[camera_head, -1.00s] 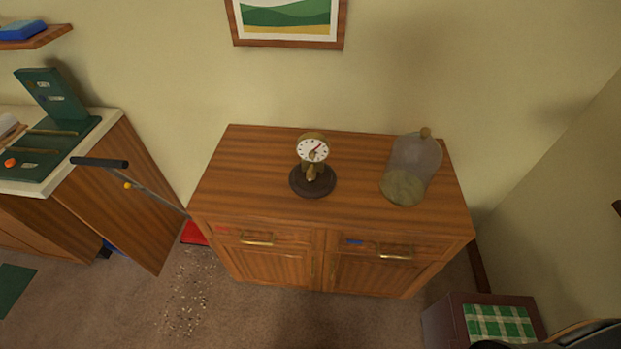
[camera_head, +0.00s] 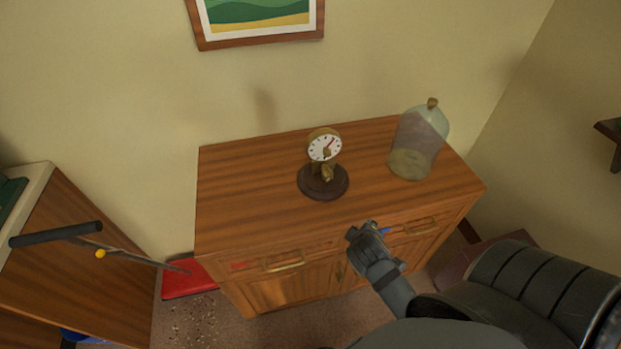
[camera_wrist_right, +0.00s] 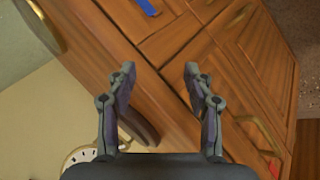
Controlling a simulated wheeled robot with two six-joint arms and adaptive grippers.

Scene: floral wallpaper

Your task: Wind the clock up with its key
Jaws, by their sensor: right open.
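The clock (camera_head: 324,148) has a white round face and a brass body on a round dark base (camera_head: 323,183). It stands upright on the wooden cabinet. A brass piece (camera_head: 327,172) shows low on its front; I cannot tell whether it is the key. My right gripper (camera_head: 362,232) is in front of the cabinet's front edge, nearer than the clock and apart from it. In the right wrist view its fingers (camera_wrist_right: 160,75) are spread with nothing between them. Part of the clock face (camera_wrist_right: 80,156) shows at the lower left there. My left gripper is out of view.
A glass dome (camera_head: 418,143) with a knob stands on the cabinet top (camera_head: 245,190), right of the clock. The cabinet top left of the clock is clear. Brass drawer handles (camera_head: 284,261) stick out in front. A long dark-handled tool (camera_head: 55,234) is at the left.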

